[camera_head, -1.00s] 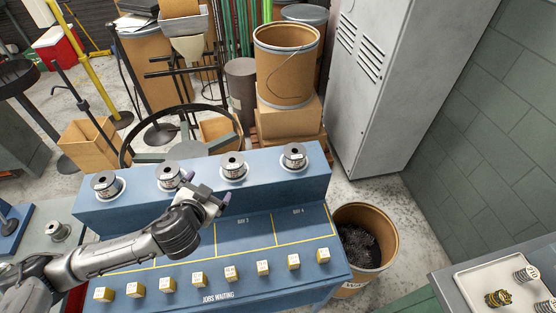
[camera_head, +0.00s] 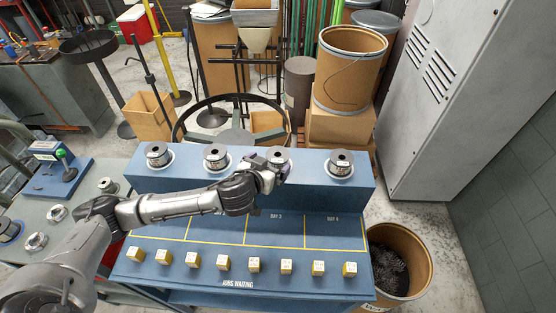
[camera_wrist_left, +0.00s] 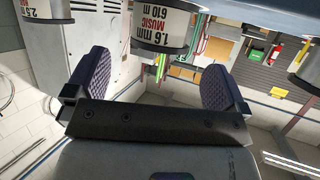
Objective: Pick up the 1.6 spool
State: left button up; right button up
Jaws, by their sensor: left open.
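The spool labelled 1.6 mm (camera_wrist_left: 165,25) shows at the top of the left wrist view, ahead of and between the two finger pads. My left gripper (camera_wrist_left: 156,85) is open with nothing between its fingers. In the head view my left gripper (camera_head: 270,168) is at the front of the third spool (camera_head: 279,156) from the left on the blue rack and partly hides it. Labels are too small to read there. Whether the fingers touch the spool cannot be told. My right gripper is not in view.
Other spools stand on the blue rack (camera_head: 180,181): two to the left (camera_head: 158,153) (camera_head: 215,155) and one at the right end (camera_head: 341,161). Several tagged blocks (camera_head: 254,265) line the lower front shelf. A wire-filled drum (camera_head: 412,250) stands right of the rack.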

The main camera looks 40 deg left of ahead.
aim_at(279, 154)
pick_arm(q)
jog(key=shift+b+x, duration=0.35)
jog(key=shift+x, duration=2.95)
jog(key=c, duration=1.1)
jog(key=shift+c, duration=0.6)
jog(key=shift+r, duration=0.15)
